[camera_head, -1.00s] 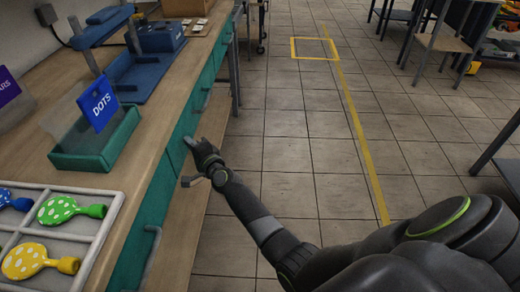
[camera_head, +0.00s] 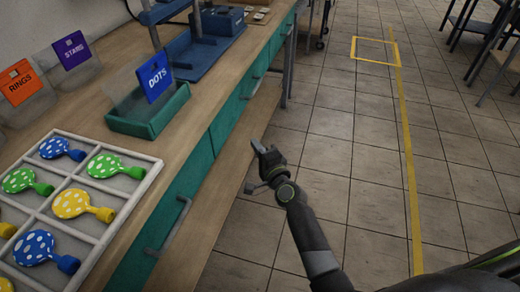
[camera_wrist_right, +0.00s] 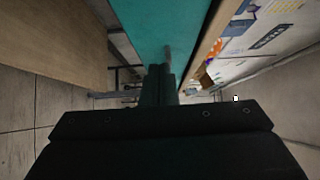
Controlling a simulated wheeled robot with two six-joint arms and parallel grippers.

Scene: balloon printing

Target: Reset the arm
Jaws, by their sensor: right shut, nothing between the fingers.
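My right gripper (camera_head: 262,160) is in the head view, beside the front of the workbench and over the floor. Its fingers are shut and empty. In the right wrist view, my right gripper (camera_wrist_right: 160,85) points along the teal bench front (camera_wrist_right: 165,22), with nothing between its fingers. My left gripper is not in view.
A green DOTS bin (camera_head: 140,121), a STARS card (camera_head: 72,50) and a RINGS card (camera_head: 21,82) stand behind. Drawer handles (camera_head: 172,228) jut out.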

